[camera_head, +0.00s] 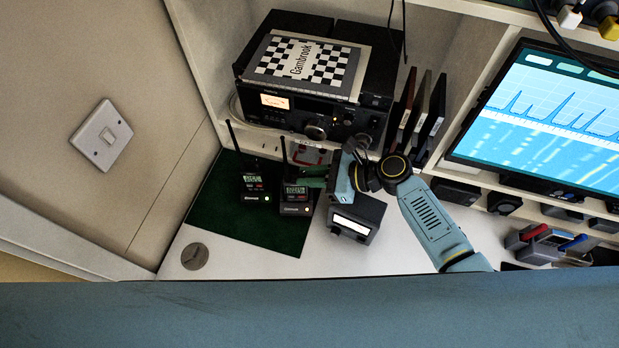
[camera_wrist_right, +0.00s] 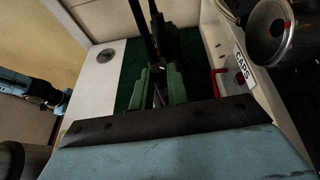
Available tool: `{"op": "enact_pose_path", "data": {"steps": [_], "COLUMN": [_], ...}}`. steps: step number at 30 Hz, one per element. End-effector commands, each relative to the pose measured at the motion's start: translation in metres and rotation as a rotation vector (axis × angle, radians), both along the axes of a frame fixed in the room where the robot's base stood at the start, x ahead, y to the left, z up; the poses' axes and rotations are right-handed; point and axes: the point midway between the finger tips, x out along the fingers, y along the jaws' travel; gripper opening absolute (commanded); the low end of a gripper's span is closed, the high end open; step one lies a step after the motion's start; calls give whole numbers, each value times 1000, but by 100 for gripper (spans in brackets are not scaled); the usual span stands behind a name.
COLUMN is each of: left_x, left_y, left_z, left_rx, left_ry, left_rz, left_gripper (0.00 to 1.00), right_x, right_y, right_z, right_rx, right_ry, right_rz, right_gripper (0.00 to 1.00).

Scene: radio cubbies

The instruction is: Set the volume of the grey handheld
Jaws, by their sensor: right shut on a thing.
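Two dark handheld radios with antennas and small green-lit screens stand on a green mat (camera_head: 226,222): a left handheld (camera_head: 256,189) and a right handheld (camera_head: 296,194). The shading does not clearly show which is the grey one. My right gripper (camera_head: 308,176) reaches in from the right, with its green fingers at the top of the right handheld. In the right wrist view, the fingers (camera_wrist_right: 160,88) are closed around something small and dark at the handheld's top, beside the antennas. The held part itself is mostly hidden.
A desk radio (camera_head: 285,112) with a checkered Gambrook book (camera_head: 305,60) on it stands behind. A black box with a lit white panel (camera_head: 351,224) sits right of the handhelds, under my right wrist. A round grey disc (camera_head: 194,256) lies on the bare white desk at left.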

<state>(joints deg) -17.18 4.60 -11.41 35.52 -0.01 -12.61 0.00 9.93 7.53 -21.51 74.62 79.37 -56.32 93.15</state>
Motion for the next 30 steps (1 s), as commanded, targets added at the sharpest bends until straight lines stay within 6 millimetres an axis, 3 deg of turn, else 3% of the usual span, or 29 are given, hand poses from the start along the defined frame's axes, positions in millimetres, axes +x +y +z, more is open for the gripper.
{"op": "enact_pose_path", "data": {"steps": [9, 24, 25, 30], "left_x": [1, 1, 1, 1], "left_y": [0, -1, -1, -1], "left_z": [-9, -9, -9, -9], "left_rx": [0, 0, 0, -1], "left_ry": [-1, -2, -2, -1], "left_rz": [0, -1, -1, -1], "left_gripper": [0, 0, 0, 0], "right_x": [2, 2, 2, 2], "right_y": [-1, 0, 0, 0], "right_z": [-1, 0, -1, -1], "right_rx": [-1, -1, -1, -1], "right_ry": [1, 2, 2, 1], "right_rz": [113, 131, 131, 131], "right_gripper": [0, 0, 20, 38]}}
